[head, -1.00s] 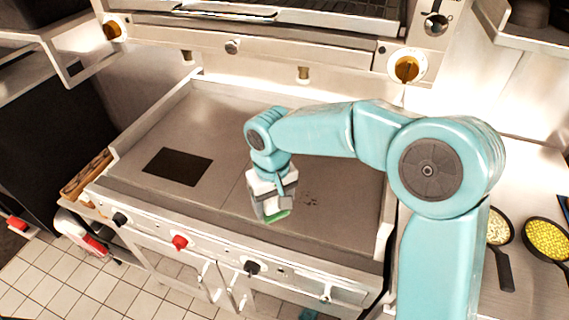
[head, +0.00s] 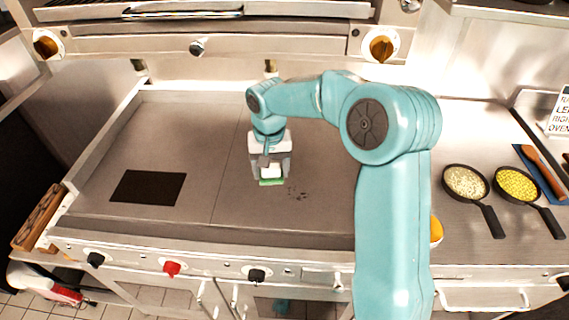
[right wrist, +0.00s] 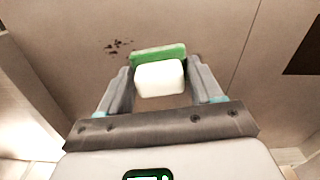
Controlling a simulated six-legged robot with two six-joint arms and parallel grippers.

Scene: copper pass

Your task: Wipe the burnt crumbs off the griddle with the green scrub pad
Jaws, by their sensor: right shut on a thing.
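The griddle (head: 210,120) is a wide grey plate with a raised rim and a seam down its middle. Dark burnt crumbs (head: 297,192) lie in a small patch on its right half; they also show in the right wrist view (right wrist: 118,46). My right gripper (head: 270,175) is shut on the scrub pad (head: 271,182), a white block with a green face. In the right wrist view the scrub pad (right wrist: 159,76) sits between both fingers. The pad is just left of the crumbs in the head view. I cannot tell whether it touches the plate. My left gripper is not in view.
A dark rectangle (head: 148,188) lies on the griddle's left half. Two small pans (head: 465,182) with pale and yellow (head: 518,184) contents stand on the right counter. A wooden box (head: 40,217) is at the left edge. Knobs (head: 172,268) line the front.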

